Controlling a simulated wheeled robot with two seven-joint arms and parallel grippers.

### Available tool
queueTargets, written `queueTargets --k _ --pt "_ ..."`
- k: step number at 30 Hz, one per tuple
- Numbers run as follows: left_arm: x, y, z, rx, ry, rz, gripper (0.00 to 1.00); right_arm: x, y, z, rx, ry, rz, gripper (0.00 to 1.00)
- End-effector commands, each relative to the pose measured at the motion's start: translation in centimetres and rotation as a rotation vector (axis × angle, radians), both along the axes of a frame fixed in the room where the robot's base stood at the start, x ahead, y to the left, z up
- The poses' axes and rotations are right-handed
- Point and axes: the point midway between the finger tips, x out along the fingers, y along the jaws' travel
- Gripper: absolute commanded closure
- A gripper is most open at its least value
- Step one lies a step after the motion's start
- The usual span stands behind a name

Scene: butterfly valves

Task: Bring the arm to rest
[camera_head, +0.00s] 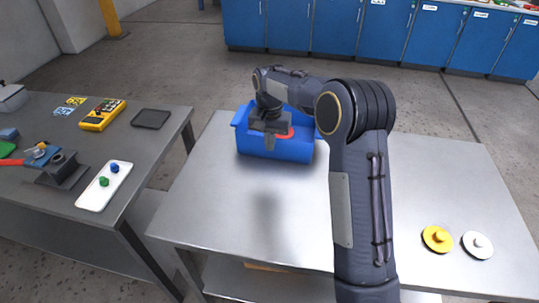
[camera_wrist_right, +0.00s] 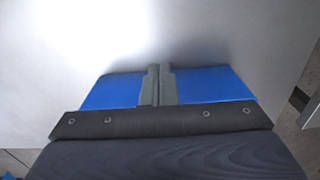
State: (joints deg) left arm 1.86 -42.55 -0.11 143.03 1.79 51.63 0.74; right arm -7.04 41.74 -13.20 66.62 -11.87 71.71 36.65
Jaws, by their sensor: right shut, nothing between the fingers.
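My right arm (camera_head: 357,190) rises from the bottom of the head view and bends left over the steel table (camera_head: 225,210). A red ring-shaped part (camera_head: 290,132) shows at the bin, partly hidden by the gripper. My left gripper is not in view.
A yellow disc (camera_head: 437,239) and a white disc (camera_head: 478,245), each with a knob, lie at the table's right front. The left table (camera_head: 135,150) carries a white tray (camera_head: 92,197), a yellow meter (camera_head: 102,115) and a dark tray (camera_head: 151,119). The front middle of the steel table is clear.

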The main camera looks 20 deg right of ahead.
Motion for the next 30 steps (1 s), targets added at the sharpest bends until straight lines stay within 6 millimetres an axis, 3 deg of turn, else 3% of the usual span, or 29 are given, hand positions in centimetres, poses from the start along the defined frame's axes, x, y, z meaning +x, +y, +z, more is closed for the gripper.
queueTargets --k 4,11,16,20,24,30 --pt "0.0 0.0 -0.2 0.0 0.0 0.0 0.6 0.0 0.0 1.9 -0.001 -0.001 0.0 1.0" --pt "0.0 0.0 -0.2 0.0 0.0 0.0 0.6 -0.1 0.0 2.9 0.001 0.001 0.0 1.0" --pt "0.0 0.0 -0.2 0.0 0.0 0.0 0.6 -2.1 -0.8 4.7 0.041 -0.03 0.02 1.0" --pt "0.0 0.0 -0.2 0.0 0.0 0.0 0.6 -6.8 -1.4 7.8 0.118 -0.1 0.075 1.0" --pt "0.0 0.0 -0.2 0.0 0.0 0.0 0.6 -13.5 -1.2 10.4 0.192 -0.201 0.161 1.0" --pt "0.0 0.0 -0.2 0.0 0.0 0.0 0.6 -23.3 0.7 11.3 0.243 -0.363 0.292 1.0"
